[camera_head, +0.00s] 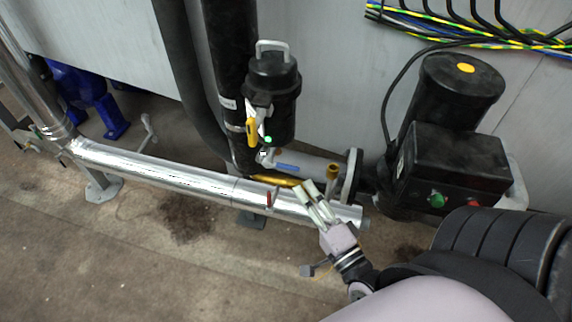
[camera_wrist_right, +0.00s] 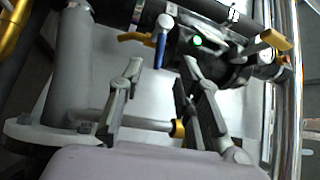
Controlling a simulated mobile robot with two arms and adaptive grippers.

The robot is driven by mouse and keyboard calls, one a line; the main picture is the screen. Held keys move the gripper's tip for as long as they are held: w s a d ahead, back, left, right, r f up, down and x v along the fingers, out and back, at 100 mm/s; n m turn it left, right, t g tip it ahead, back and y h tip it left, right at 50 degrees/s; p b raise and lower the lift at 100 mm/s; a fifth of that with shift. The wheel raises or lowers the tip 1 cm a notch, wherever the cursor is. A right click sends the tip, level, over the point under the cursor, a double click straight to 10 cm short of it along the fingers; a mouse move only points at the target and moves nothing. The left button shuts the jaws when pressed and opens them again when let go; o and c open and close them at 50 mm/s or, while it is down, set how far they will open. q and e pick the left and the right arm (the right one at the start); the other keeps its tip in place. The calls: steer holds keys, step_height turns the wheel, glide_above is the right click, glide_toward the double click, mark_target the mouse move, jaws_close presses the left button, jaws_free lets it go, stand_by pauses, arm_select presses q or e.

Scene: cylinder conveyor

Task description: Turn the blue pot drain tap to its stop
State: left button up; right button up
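The blue tap lever (camera_head: 287,167) sits under the black pot (camera_head: 272,85), pointing right and slightly down in the head view. In the wrist view the blue lever (camera_wrist_right: 160,50) hangs down from a pale round fitting, near the top middle. My right gripper (camera_head: 304,185) is below and right of the lever in the head view. In the wrist view my right gripper (camera_wrist_right: 161,68) is open and empty, its fingers spread to either side of the lever's line. The lever appears beyond the fingertips; contact cannot be seen. My left gripper is not in view.
Yellow levers (camera_head: 252,132) (camera_head: 275,180) and a red handle (camera_head: 268,199) are close by. A silver pipe (camera_head: 165,170) runs along the floor. A flange (camera_head: 351,175) and a black motor box (camera_head: 458,165) stand right of the lever.

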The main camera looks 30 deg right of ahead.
mark_target(286, 165)
steer(key=w, duration=0.3)
steer(key=w+r, duration=0.1)
steer(key=w, duration=0.5)
steer(key=shift+d+r, duration=0.15)
steer(key=shift+d, duration=0.2)
steer(key=shift+c, duration=0.2)
jaws_close()
